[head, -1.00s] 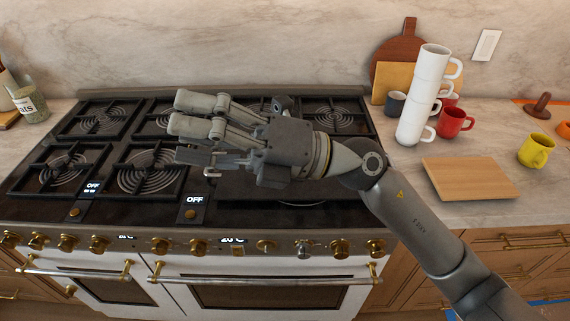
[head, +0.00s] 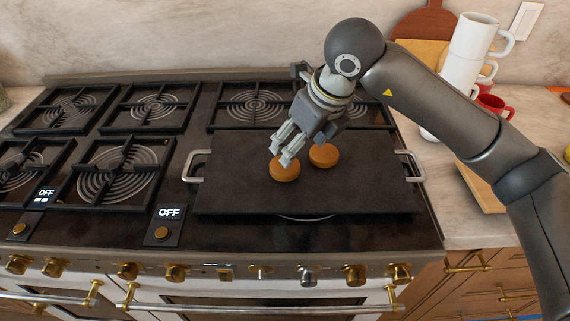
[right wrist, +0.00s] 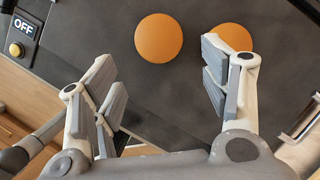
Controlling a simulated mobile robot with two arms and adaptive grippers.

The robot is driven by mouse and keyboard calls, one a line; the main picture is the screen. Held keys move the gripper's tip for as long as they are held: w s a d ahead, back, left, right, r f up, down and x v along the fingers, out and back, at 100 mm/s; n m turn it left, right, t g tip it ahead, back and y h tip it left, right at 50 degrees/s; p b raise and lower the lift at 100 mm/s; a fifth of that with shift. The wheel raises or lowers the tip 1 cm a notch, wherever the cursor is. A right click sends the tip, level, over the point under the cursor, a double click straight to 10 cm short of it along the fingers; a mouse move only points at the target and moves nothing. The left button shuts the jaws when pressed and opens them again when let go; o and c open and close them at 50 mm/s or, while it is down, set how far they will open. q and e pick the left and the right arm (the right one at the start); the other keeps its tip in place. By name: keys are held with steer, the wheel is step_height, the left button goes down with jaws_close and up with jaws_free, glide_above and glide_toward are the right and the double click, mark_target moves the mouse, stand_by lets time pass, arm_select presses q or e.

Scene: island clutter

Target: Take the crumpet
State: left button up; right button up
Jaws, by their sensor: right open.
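Two round orange-brown crumpets lie side by side on a dark griddle (head: 225,190). The left crumpet (head: 285,172) is at my right gripper's fingertips in the head view, and the right crumpet (head: 324,155) is just beside it. My right gripper (head: 284,153) points down over the griddle, open and empty. In the right wrist view, one crumpet (right wrist: 158,38) lies ahead of the gap between the open fingers (right wrist: 163,88). The other crumpet (right wrist: 232,37) is partly hidden behind the right-hand finger. My left gripper is not in view.
The griddle has metal handles at both ends, the left one (head: 194,166) clear. Burner grates (head: 122,170) fill the stove's left side. White stacked mugs (head: 468,55), a red mug (head: 489,104) and a wooden board (head: 482,190) stand right, partly behind my arm.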

mark_target(293, 171)
steer(key=x, duration=0.3)
steer(key=shift+s+a+f, duration=0.1)
steer(key=shift+a+f, duration=0.1)
steer(key=shift+f+p, duration=0.25)
steer(key=shift+p, duration=0.1)
steer(key=p+x, duration=0.1)
steer(key=x, duration=0.3)
steer(key=shift+w+a+p, duration=0.15)
steer(key=shift+w+p, duration=0.15)
steer(key=shift+p, duration=0.05)
steer(key=shift+w+a+f, duration=0.1)
steer(key=shift+w+f, duration=0.05)
steer(key=shift+f, duration=0.25)
steer(key=shift+c, duration=0.2)
steer(key=c, duration=0.5)
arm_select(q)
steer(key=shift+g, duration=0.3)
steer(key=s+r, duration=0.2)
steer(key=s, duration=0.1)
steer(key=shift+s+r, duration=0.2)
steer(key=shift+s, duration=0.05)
arm_select(e)
steer(key=shift+c, duration=1.1)
